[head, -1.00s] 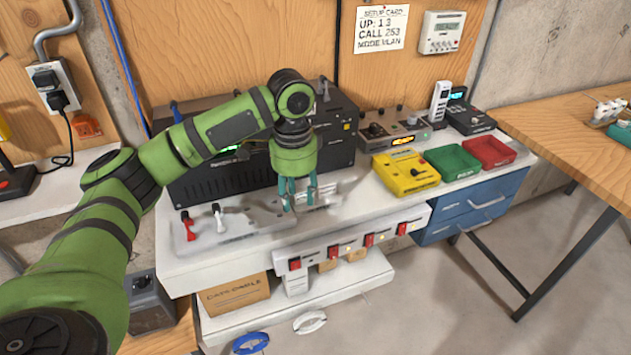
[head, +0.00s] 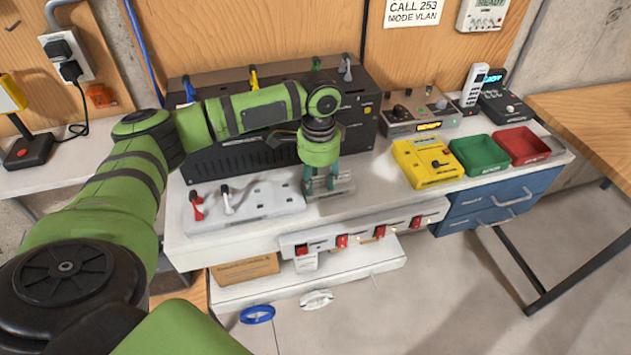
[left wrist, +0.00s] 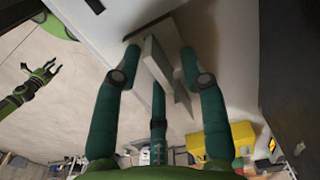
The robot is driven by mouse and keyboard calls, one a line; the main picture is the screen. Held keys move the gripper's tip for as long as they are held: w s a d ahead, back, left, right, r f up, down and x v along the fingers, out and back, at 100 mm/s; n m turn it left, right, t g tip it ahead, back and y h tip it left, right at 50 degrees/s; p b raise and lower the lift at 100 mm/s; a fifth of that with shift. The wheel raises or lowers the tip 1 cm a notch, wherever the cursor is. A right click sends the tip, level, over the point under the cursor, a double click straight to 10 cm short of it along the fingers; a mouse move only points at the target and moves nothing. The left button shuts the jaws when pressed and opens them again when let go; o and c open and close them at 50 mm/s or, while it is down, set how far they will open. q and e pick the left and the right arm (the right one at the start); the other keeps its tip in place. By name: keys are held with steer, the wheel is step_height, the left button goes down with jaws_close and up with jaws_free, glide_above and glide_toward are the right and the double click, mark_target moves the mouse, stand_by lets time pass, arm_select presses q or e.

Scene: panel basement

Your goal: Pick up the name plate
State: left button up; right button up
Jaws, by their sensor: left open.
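The name plate (head: 345,184) looks like a small grey plate on the white bench top, partly hidden behind my left gripper's fingers. In the left wrist view the plate (left wrist: 154,62) stands on edge between the fingers. My left gripper (head: 320,190) points down over it, with its teal fingers open on either side; I cannot tell whether any finger touches it. In the left wrist view my right gripper (left wrist: 46,70) hangs at the left, away from the bench, with its fingers spread and empty.
A white panel with red and white levers (head: 250,205) lies left of the plate. A black unit (head: 240,150) stands behind. A yellow box (head: 428,163), green tray (head: 478,168) and red tray (head: 522,159) are to the right. Red switches (head: 342,241) line the bench front.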

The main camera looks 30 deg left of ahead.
mark_target(319, 177)
arm_select(q)
steer(key=c, duration=0.5)
jaws_close()
steer(key=shift+r+b, duration=0.3)
steer(key=shift+r, duration=0.3)
step_height(319, 177, up, 3)
steer(key=shift+w+f+b, duration=0.1)
steer(key=shift+f+b, duration=0.05)
steer(key=shift+b, duration=0.35)
steer(key=w+d+r+b, duration=0.2)
steer(key=w+d+r, duration=0.4)
steer(key=d, duration=0.3)
steer(key=shift+w+d+r+b, duration=0.25)
steer(key=shift+w+r+b, duration=0.15)
steer(key=shift+r, duration=0.2)
arm_select(e)
steer(key=shift+s+f, duration=0.25)
steer(key=shift+f, duration=0.9)
steer(key=shift+s+f, duration=0.25)
steer(key=shift+f, duration=0.9)
